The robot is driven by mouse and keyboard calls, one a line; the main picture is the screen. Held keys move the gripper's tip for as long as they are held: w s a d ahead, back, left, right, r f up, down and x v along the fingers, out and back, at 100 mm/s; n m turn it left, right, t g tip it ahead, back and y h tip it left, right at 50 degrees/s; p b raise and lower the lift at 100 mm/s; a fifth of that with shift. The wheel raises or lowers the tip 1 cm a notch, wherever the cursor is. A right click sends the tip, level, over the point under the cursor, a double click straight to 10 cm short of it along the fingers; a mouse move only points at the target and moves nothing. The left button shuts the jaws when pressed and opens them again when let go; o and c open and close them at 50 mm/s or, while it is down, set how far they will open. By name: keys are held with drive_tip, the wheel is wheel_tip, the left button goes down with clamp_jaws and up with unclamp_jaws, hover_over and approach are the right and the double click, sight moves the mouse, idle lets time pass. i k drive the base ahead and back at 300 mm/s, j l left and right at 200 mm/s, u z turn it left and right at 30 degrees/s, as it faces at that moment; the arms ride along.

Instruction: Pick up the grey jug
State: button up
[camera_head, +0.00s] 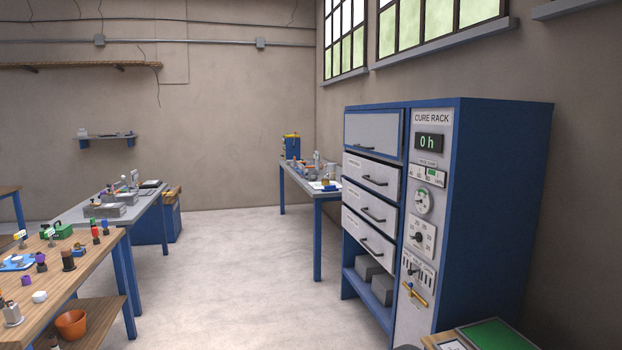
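I cannot make out a grey jug for certain. A small grey metallic vessel (12,314) stands at the front left of the wooden bench, partly cut by the picture's edge, too small to tell if it is a jug. Another light grey upright item (317,158) stands on the far table by the back corner, also too small to identify. My gripper is not in view.
A wooden bench (85,270) with several small items stands at left, an orange pot (71,323) on its lower shelf. A grey table (150,197) is behind it. The blue cure rack (490,220) stands right. The floor (235,270) between is clear.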

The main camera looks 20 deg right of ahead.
sight(312, 174)
drive_tip(key=i+l+z, duration=0.1)
drive_tip(key=i+z, duration=0.35)
drive_tip(key=i, duration=3.55)
drive_tip(key=i+z, duration=0.1)
drive_tip(key=i, duration=1.45)
drive_tip(key=i+j, duration=0.15)
drive_tip(key=i, duration=1.45)
